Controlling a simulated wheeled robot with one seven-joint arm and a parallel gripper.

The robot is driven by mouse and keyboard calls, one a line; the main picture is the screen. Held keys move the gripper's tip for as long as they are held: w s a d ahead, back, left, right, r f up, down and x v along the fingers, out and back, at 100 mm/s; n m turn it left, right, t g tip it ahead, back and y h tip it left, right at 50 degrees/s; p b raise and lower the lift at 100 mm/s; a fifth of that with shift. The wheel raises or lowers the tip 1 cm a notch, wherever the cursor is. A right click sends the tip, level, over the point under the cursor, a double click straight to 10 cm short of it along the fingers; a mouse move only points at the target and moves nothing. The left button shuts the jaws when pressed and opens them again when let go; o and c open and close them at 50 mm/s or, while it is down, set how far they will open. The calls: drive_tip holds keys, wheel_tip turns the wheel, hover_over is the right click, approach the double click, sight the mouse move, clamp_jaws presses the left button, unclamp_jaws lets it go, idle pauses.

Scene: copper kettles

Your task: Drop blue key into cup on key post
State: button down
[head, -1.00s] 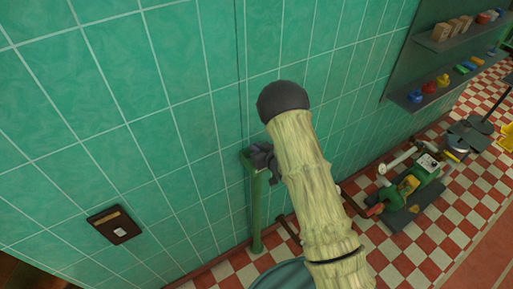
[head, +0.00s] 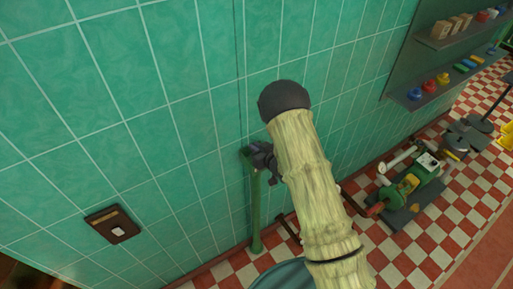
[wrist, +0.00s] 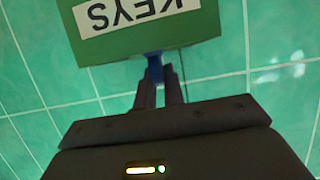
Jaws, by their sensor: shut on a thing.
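My gripper (head: 262,156) is at the top of the green key post (head: 256,215), close to the tiled wall in the head view. In the wrist view my gripper (wrist: 157,75) is shut on the blue key (wrist: 153,61), of which only a small piece shows between and above the fingertips. A green block (wrist: 150,40) with a white KEYS label, upside down in this view, is right beyond the key and covers part of it. I cannot tell whether key and block touch. The cup's opening does not show.
My arm covers the middle of the head view. A teal round object (head: 283,276) stands on the checkered floor below the post. A green machine (head: 408,190) stands to the right, and a wall shelf (head: 445,84) with small coloured items is above it.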

drive_tip(key=c, duration=1.4)
unclamp_jaws()
drive_tip(key=p+v, duration=0.2)
drive_tip(key=v, duration=1.5)
drive_tip(key=shift+s+d, duration=0.15)
drive_tip(key=shift+s, duration=0.05)
